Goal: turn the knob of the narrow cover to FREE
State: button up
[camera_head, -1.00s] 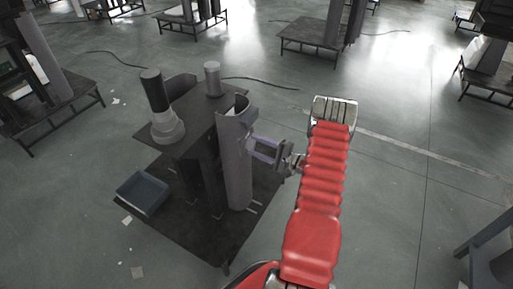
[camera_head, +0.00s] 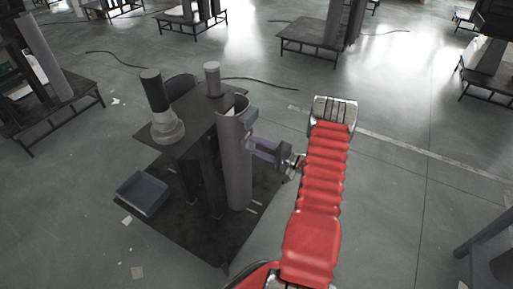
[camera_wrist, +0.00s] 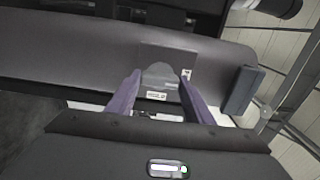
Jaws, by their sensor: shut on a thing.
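The narrow cover (camera_head: 236,165) is a tall grey curved shell standing upright on the near right side of the column stand. In the wrist view the cover (camera_wrist: 75,55) runs across the picture as a broad grey curved face. Its knob (camera_wrist: 160,75) is a small rounded grey tab on a square plate, between my fingertips. My gripper (camera_wrist: 160,82) is shut on the knob, a purple finger on each side. In the head view my gripper (camera_head: 256,150) reaches the cover's right side. Small white labels (camera_wrist: 156,95) sit by the knob; their print is too small to read.
A dark block (camera_wrist: 241,90) sticks out from the cover right of the knob. The stand's top plate (camera_head: 187,118) carries a black and grey cylinder (camera_head: 157,95) and a smaller grey one (camera_head: 212,80). A blue-grey bin (camera_head: 143,193) sits at the base's left.

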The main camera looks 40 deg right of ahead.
jog(key=o, duration=0.8)
jog(key=shift+a+f, duration=0.25)
jog(key=shift+c, duration=0.2)
jog(key=shift+o, duration=1.4)
jog(key=shift+d+r, duration=0.15)
jog(key=v, duration=1.3)
jog(key=shift+s, duration=0.4)
